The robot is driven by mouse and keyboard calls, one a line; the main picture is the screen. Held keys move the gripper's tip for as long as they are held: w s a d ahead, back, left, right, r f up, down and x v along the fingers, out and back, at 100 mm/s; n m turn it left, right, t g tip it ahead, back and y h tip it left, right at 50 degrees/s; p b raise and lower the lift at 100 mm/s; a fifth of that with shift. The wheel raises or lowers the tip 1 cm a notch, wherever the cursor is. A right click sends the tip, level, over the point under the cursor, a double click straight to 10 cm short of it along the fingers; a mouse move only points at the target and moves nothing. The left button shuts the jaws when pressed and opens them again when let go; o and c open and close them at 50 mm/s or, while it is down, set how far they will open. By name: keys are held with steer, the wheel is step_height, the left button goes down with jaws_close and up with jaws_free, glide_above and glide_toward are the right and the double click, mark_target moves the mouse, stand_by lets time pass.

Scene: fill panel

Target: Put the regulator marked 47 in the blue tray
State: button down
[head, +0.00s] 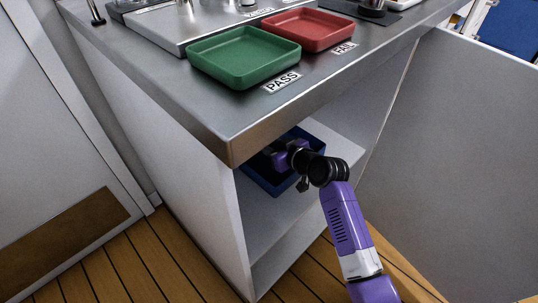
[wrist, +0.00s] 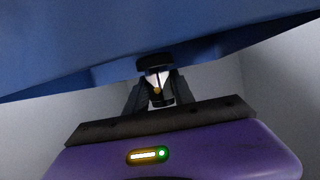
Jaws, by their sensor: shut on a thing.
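The blue tray (head: 265,184) sits on a shelf inside the open cabinet under the counter. My gripper (head: 279,159) is inside the cabinet at the tray, partly hidden by my wrist and the counter edge. In the wrist view my gripper (wrist: 157,90) is shut on a small regulator (wrist: 156,68) with a dark top, a pale face and a brass-coloured spot. Its number cannot be read. The tray's blue surface (wrist: 60,50) fills the top of the wrist view, close behind the regulator. I cannot tell whether they touch.
A green tray (head: 243,57) by a PASS label and a red tray (head: 309,30) by a FAIL label stand on the metal counter (head: 180,95) above. The counter's front edge overhangs my arm. The cabinet's white side wall (head: 190,170) stands left of the opening, a grey panel (head: 455,130) right.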

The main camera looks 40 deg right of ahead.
steer(key=shift+f+b, duration=0.6)
steer(key=shift+f, duration=1.05)
steer(key=shift+f, duration=0.2)
steer(key=c, duration=1.1)
jaws_free()
steer(key=shift+r, duration=0.1)
steer(key=shift+s+r, duration=0.15)
steer(key=shift+s, duration=0.05)
steer(key=p+v, duration=0.3)
steer(key=v, duration=0.8)
steer(key=shift+s+r+p, duration=0.15)
steer(key=shift+s+p, duration=0.1)
steer(key=shift+p, duration=0.1)
